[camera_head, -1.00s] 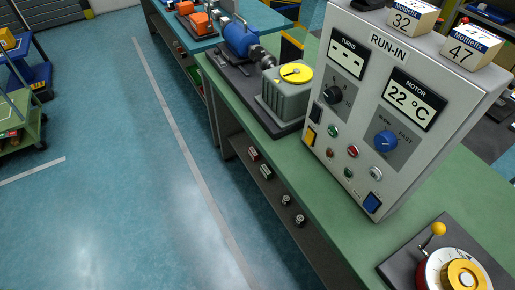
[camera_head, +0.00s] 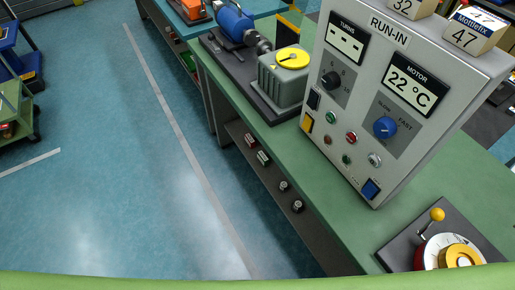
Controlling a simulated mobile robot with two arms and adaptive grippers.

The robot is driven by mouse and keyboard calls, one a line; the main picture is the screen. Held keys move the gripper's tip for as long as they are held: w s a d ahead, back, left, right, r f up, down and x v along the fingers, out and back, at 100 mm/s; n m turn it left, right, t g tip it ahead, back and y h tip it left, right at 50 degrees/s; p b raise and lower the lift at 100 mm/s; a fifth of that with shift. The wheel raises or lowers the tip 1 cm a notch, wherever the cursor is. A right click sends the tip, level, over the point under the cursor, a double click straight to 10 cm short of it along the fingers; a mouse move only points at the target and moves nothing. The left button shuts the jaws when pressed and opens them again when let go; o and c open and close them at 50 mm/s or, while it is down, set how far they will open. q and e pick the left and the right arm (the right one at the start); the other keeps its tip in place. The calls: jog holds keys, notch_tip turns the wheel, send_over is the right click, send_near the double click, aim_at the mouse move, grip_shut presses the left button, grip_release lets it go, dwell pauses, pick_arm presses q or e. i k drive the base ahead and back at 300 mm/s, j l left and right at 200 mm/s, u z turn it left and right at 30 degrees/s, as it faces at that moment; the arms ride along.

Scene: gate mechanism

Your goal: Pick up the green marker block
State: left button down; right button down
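I cannot make out a green marker block for sure in the head view. Neither of my grippers shows. Along the whole bottom edge runs a pale green surface (camera_head: 200,282) with a slightly curved rim, close to the camera; I cannot tell what it belongs to. The grey RUN-IN control box (camera_head: 385,75) stands on the green bench (camera_head: 430,170). It has a blue dial (camera_head: 385,127), a black knob (camera_head: 331,79) and several small round buttons, two of them green.
A gearbox (camera_head: 285,77) with a yellow disc and a blue motor (camera_head: 235,25) stand on the bench, left of the box. A base with a yellow-knobbed crank (camera_head: 437,215) is at lower right. A green cart (camera_head: 18,110) stands at left. Open blue floor (camera_head: 110,190) lies between.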

aim_at(262, 156)
jog(key=i+j+u, duration=0.25)
jog(key=i+j, duration=0.75)
